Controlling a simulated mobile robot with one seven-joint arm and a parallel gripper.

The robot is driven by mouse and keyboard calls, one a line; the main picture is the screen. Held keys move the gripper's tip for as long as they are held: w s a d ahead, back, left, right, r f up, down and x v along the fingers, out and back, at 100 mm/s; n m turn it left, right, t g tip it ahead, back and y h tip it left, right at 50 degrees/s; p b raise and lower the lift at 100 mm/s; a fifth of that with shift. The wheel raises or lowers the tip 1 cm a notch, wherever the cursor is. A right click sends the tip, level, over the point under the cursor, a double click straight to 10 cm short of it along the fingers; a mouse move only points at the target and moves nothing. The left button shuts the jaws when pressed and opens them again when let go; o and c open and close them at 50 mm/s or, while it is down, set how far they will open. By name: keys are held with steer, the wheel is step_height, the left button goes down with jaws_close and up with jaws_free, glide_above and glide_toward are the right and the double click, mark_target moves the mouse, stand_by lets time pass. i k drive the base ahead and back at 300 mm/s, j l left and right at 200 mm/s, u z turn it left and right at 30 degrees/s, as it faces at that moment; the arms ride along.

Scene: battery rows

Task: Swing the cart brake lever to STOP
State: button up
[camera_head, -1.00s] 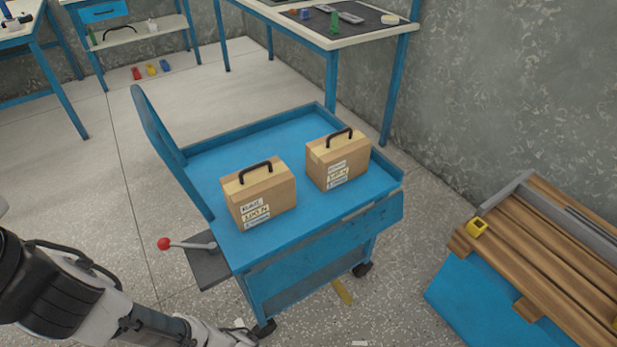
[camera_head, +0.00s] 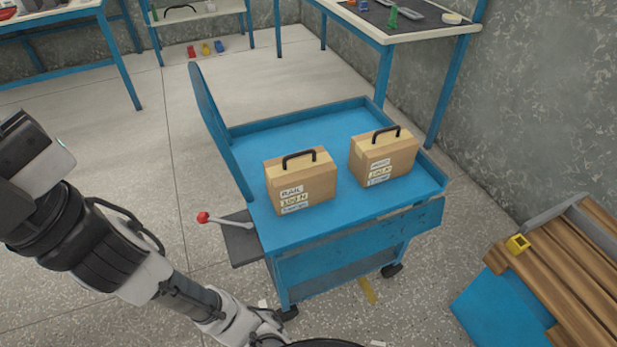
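The brake lever (camera_head: 229,222) is a light grey rod with a red ball knob (camera_head: 203,217) at its left end. It sits on a dark grey plate (camera_head: 243,246) fixed to the left side of the blue cart (camera_head: 300,236). The knob points left, away from the cart. No STOP marking is legible. My arm crosses the lower left, with its links running down to the bottom edge, in front of and left of the cart. My gripper's fingers are not visible in this view.
Two cardboard boxes with black handles, a left one (camera_head: 299,182) and a right one (camera_head: 383,158), stand on the cart. A wooden-topped bench (camera_head: 572,285) is at lower right. A blue-legged table (camera_head: 432,38) stands behind. Floor left of the cart is clear.

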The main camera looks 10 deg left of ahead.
mark_target(203, 217)
steer(key=i+j+u, duration=0.1)
steer(key=j+u, duration=0.2)
steer(key=i+j+u, duration=0.1)
steer(key=j+u, duration=0.2)
steer(key=i+j+u, duration=0.15)
steer(key=j+u, duration=0.15)
steer(key=j, duration=0.1)
